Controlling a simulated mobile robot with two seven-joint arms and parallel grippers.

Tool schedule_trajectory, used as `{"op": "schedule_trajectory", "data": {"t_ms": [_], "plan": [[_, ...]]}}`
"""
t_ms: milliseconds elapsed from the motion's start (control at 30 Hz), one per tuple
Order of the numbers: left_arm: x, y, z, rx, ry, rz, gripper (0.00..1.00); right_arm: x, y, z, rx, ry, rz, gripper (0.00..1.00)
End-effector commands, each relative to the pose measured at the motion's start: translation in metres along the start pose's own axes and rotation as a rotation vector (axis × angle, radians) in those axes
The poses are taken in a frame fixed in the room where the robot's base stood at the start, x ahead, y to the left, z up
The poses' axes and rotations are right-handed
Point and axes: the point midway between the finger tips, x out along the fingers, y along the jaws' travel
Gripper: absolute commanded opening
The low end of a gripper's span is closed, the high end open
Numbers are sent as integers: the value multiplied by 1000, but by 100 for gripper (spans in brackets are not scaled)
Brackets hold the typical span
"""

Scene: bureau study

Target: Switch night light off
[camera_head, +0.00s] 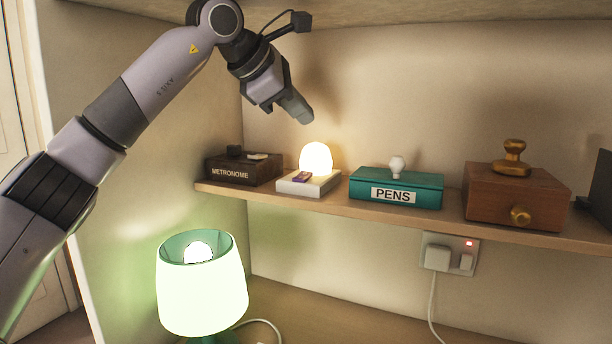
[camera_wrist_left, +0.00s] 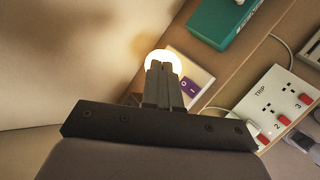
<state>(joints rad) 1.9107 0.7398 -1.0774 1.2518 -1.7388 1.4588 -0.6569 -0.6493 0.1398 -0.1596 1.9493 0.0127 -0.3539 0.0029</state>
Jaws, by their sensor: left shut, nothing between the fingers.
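The night light (camera_head: 316,160) is a small glowing dome on a white base (camera_head: 309,186) on the shelf, and it is lit. A purple rocker switch (camera_head: 301,177) sits on the front of its base. In the left wrist view the glowing dome (camera_wrist_left: 163,60) shows behind my fingertips, and the purple switch (camera_wrist_left: 188,86) shows just right of them. My left gripper (camera_head: 303,116) is shut and empty, pointing down above the night light and apart from it in the head view. My right gripper is in neither view.
A dark metronome box (camera_head: 243,168) stands left of the night light; a teal PENS box (camera_head: 397,188) and a wooden box with brass knobs (camera_head: 515,196) stand right. A lit green lamp (camera_head: 202,285) stands below. A wall socket (camera_head: 449,254) and a power strip (camera_wrist_left: 270,103) also show.

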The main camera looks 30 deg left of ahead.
Motion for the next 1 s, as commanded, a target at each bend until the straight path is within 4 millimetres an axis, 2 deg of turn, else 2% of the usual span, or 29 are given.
{"op": "schedule_trajectory", "data": {"t_ms": [33, 67, 467, 700, 1000], "plan": [[-9, 6, 0, -12, -19, 19, 0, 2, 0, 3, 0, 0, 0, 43], [-7, 4, -1, -12, -19, 19, 0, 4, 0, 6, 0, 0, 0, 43], [34, -25, -28, -6, -15, 16, 0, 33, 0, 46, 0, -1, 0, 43], [49, -36, -37, -4, -14, 15, 0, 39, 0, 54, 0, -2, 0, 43], [50, -36, -37, -4, -14, 14, 0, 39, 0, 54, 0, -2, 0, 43]]}}
